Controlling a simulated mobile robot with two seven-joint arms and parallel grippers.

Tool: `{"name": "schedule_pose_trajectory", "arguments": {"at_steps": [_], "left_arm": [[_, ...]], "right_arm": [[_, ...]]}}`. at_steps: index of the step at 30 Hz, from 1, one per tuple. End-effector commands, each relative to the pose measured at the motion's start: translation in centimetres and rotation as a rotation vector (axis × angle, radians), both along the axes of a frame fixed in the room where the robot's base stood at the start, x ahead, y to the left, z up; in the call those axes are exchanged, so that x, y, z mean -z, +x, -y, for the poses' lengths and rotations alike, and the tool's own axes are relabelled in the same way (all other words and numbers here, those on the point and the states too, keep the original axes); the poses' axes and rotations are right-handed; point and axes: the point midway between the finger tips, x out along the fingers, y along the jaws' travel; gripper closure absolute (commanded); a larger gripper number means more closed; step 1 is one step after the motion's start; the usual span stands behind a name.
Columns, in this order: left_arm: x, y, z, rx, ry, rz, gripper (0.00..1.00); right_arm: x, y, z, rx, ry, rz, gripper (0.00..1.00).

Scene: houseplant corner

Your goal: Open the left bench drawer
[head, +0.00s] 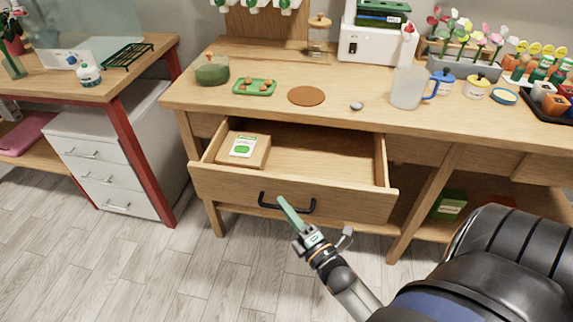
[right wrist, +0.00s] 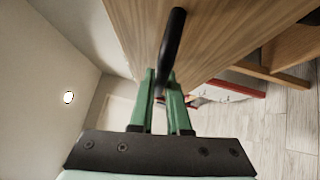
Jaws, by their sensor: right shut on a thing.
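The left bench drawer (head: 340,197) is pulled well out of the wooden bench, with its inside showing from above. A brown box with a white and green label (head: 243,149) lies in its left part. The dark bar handle (head: 265,199) is on the drawer front. My right gripper (head: 285,203) is at the handle, shut on it. In the right wrist view the green fingers (right wrist: 163,92) stand on either side of the dark handle bar (right wrist: 174,42). My left gripper is in neither view.
The bench top (head: 345,82) carries a green tray (head: 255,87), a brown disc (head: 306,95), a clear jug (head: 408,87) and several pots. A white drawer cabinet (head: 105,170) stands left under a red-legged table. The floor before the drawer is clear.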

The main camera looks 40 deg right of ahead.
Motion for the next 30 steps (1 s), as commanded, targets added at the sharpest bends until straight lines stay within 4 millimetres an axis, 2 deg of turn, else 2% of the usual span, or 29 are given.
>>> {"name": "schedule_pose_trajectory", "arguments": {"at_steps": [15,16,23,24,30], "left_arm": [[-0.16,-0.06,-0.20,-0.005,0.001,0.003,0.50],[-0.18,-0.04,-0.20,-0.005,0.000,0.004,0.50],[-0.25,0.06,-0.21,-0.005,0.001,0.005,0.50],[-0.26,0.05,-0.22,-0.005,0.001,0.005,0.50],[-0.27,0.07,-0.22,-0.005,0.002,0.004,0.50]], "right_arm": [[0.01,-0.34,-0.40,-0.001,-0.002,0.000,1.00],[0.01,-0.34,-0.40,-0.001,-0.002,0.000,0.84],[0.00,-0.33,-0.38,-0.001,-0.002,0.000,0.58],[-0.01,-0.33,-0.37,0.000,-0.002,0.001,0.55],[-0.01,-0.32,-0.37,0.000,-0.001,0.001,0.55]]}}
